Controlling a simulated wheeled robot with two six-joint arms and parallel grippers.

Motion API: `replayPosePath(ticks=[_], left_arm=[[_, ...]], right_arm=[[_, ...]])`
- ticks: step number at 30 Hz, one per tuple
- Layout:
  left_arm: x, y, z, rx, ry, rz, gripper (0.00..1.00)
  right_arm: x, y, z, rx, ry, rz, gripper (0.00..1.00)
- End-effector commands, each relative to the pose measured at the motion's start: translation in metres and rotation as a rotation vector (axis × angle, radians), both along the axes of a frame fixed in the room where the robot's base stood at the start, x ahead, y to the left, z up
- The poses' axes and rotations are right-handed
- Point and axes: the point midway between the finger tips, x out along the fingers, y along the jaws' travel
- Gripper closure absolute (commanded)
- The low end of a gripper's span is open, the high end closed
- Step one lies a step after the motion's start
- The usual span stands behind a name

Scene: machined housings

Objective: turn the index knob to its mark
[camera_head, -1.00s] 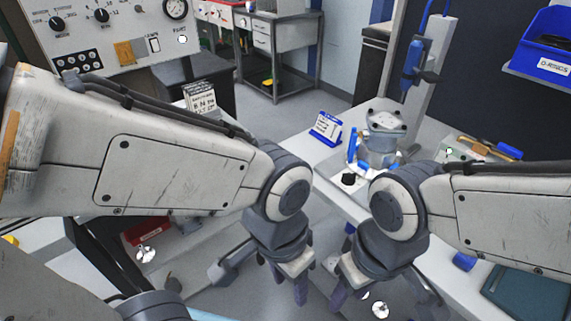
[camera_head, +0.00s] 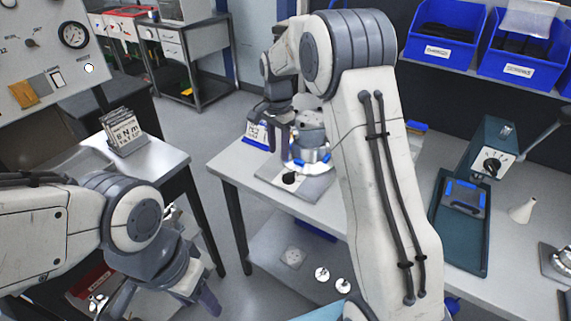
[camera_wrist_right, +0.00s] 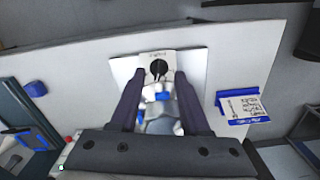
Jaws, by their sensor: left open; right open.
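A black knob (camera_head: 289,178) sits on a light plate (camera_head: 315,189) at the front of a clamped metal housing (camera_head: 309,128) on the white table. In the right wrist view the black knob (camera_wrist_right: 158,68) shows on the plate (camera_wrist_right: 196,72), with a mark or pointer too small to read. My right gripper (camera_head: 274,138) points down beside the housing.
A blue-and-white card stand (camera_head: 256,135) is beside the housing. A dark green machine (camera_head: 490,160) with a dial and a white cone (camera_head: 522,209) are on the table at right. Blue bins (camera_head: 447,35) hang behind. My right arm covers the table's middle.

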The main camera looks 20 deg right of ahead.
Motion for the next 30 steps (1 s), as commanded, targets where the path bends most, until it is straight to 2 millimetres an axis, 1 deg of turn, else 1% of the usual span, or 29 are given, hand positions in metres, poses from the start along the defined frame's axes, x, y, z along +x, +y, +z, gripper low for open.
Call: replayPosePath(ticks=[1, 3, 6, 8, 11, 18, 21, 25, 30], left_arm=[[0.000, 0.000, 0.003, 0.000, 0.000, 0.000, 0.50], [0.000, 0.000, 0.004, 0.000, 0.000, 0.000, 0.50], [0.000, 0.000, 0.005, 0.000, 0.000, 0.000, 0.50], [0.000, 0.000, 0.006, 0.000, 0.000, 0.000, 0.50], [0.000, 0.000, 0.008, 0.000, 0.000, 0.000, 0.50], [0.000, 0.000, 0.016, 0.000, 0.000, 0.000, 0.50], [0.000, 0.000, 0.019, 0.000, 0.000, 0.000, 0.50], [0.000, 0.000, 0.021, 0.000, 0.000, 0.000, 0.50], [0.000, 0.000, 0.021, 0.000, 0.000, 0.000, 0.50]], right_arm=[[0.009, -0.016, -0.004, -0.002, 0.004, -0.070, 0.54], [0.017, -0.030, -0.009, -0.006, 0.005, -0.138, 0.54], [0.021, -0.039, -0.016, -0.008, 0.006, -0.183, 0.54], [0.022, -0.039, -0.021, -0.008, 0.007, -0.188, 0.54], [0.021, -0.038, -0.036, -0.008, 0.010, -0.186, 0.54], [0.021, -0.037, -0.081, -0.007, 0.010, -0.183, 0.54], [0.021, -0.037, -0.096, -0.007, 0.008, -0.183, 0.54], [0.021, -0.037, -0.110, -0.007, 0.006, -0.182, 0.54], [0.021, -0.037, -0.117, -0.008, 0.004, -0.182, 0.54]])
